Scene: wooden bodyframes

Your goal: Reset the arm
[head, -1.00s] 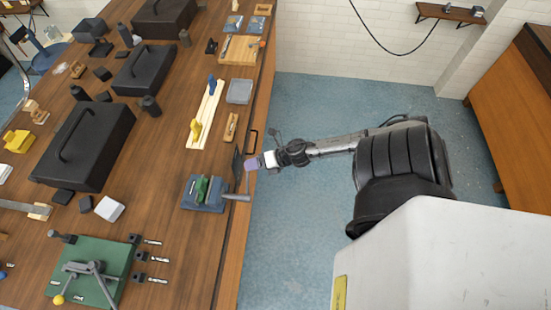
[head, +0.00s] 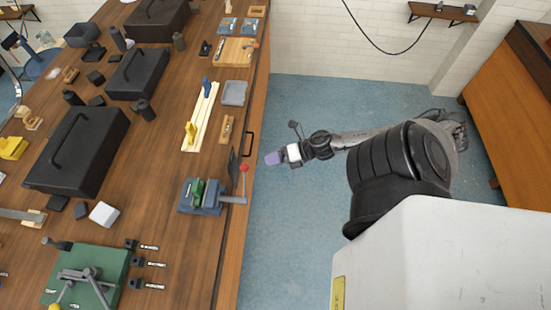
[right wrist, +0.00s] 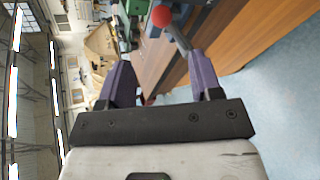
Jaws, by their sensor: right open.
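My right gripper (head: 273,158) is off the right edge of the wooden workbench (head: 232,250), above the blue floor, with nothing in it. In the right wrist view its two purple fingers (right wrist: 160,82) stand apart, open and empty. The red-knobbed lever (right wrist: 162,16) of a bench fixture shows beyond the fingers. In the head view that blue fixture (head: 205,207) with green parts sits near the bench edge, to the lower left of the gripper and apart from it. My left gripper does not show.
Black toolboxes (head: 78,150), a green press fixture (head: 105,265), a grey tray (head: 235,93) and a wooden board (head: 234,52) stand on the bench. A second wooden cabinet (head: 512,110) is at the right. The floor (head: 300,240) between is clear.

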